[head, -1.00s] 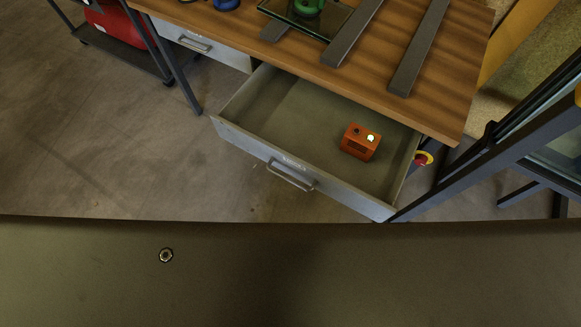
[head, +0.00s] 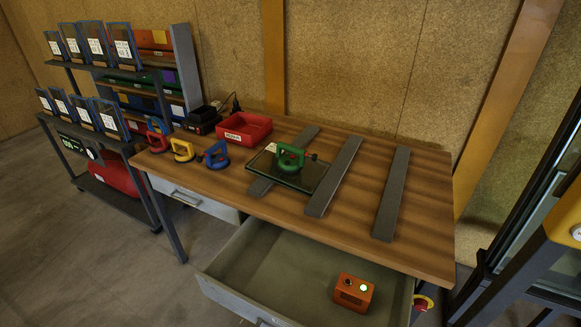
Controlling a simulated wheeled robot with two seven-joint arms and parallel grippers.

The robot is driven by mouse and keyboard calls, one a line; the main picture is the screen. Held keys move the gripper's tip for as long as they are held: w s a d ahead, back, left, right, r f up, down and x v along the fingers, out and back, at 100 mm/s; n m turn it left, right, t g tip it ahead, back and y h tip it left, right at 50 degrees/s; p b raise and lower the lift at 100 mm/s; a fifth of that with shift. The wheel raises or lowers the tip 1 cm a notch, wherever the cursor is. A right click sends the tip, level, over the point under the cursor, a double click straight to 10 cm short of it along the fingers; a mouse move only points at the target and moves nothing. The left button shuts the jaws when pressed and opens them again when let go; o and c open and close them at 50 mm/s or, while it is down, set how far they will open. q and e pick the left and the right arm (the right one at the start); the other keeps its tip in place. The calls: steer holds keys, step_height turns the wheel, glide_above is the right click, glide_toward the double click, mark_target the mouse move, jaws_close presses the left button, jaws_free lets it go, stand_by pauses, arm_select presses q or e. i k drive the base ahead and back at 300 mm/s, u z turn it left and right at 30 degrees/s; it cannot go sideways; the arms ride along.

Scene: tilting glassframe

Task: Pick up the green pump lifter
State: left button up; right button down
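The green pump lifter (head: 290,157) stands upright on a dark glass pane (head: 310,179) on the wooden workbench (head: 420,228). The pane rests across grey bars on the bench top. Its suction side is hidden against the glass, so I cannot tell if it is attached. Neither of my grippers shows in the head view.
Blue (head: 217,154), yellow (head: 182,150) and red (head: 158,139) lifters stand left of the pane. A red bin (head: 245,128) is behind. An open drawer (head: 252,265) with an orange box (head: 353,292) juts out at the front. A shelf rack (head: 62,133) stands left.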

mark_target(296, 165)
steer(key=z, duration=3)
steer(key=k, duration=1.1)
steer(key=u, duration=1.35)
steer(key=i, duration=0.5)
